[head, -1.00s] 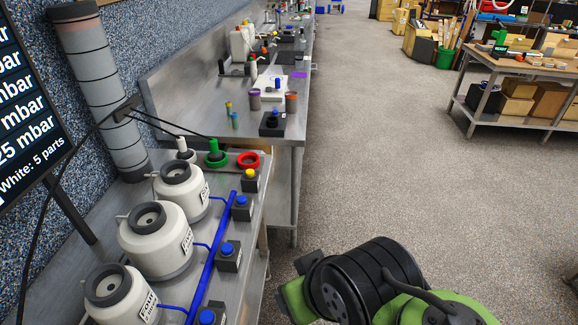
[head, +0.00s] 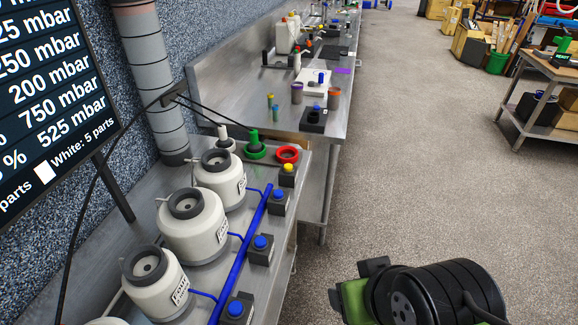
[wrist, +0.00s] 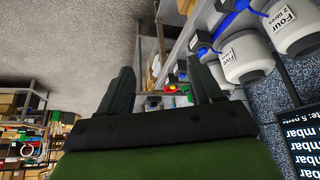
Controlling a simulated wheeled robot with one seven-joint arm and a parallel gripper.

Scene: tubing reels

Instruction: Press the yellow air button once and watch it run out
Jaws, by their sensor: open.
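The yellow button (head: 288,168) sits on a small dark box at the far right corner of the near steel bench, beside a red ring (head: 287,154). Several blue buttons on like boxes, such as this blue button (head: 279,194), stand nearer along the bench edge. My gripper (wrist: 158,88) is open and empty in the wrist view, its two dark fingers apart. In the head view only my green and black arm shows at lower right, over the floor, well apart from the yellow button.
White jars (head: 193,226) with dark collars stand behind a blue pipe (head: 244,250) on the bench. A tall grey column (head: 152,85) and a dark sign (head: 45,95) with mbar values rise at left. The aisle floor (head: 420,190) at right is clear.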

